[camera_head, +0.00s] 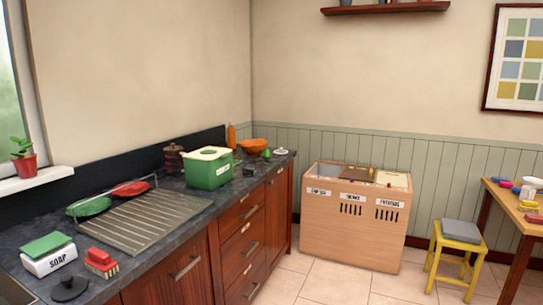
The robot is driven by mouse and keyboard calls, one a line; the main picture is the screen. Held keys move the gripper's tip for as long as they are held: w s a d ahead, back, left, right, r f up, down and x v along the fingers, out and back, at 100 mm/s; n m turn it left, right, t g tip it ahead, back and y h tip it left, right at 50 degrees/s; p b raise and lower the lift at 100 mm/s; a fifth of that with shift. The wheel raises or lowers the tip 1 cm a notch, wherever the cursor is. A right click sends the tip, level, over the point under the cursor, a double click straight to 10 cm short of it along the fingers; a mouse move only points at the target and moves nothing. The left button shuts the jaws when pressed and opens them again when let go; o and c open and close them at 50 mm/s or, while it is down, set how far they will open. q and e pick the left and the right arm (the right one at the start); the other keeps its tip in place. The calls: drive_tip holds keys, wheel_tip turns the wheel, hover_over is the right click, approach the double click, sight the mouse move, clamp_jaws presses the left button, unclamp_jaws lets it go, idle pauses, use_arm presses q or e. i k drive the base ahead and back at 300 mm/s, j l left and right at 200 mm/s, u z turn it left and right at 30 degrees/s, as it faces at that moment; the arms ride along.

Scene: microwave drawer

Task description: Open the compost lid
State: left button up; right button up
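A green box (208,175) with a cream-white lid (208,154) stands on the dark counter, towards its far end. The lid appears to lie on top of the box, with a small dark opening or mark on it. I cannot read any compost label on it. A wooden bin cabinet (352,228) with several labelled compartments stands on the floor by the far wall; its labels are too small to read surely. Its top has a brown panel and a tan panel, and its left part looks open. Neither of my grippers is in view.
On the counter (165,258) are a dish rack (150,222), a soap box (48,255), a red brush (101,262) and an orange bowl (253,146). A yellow stool (456,246) and a wooden table (518,206) stand at right. The floor before the cabinet is clear.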

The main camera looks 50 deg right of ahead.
sight(208, 154)
drive_tip(key=z, duration=1.4)
drive_tip(key=i+l, duration=0.15)
drive_tip(key=i, duration=0.1)
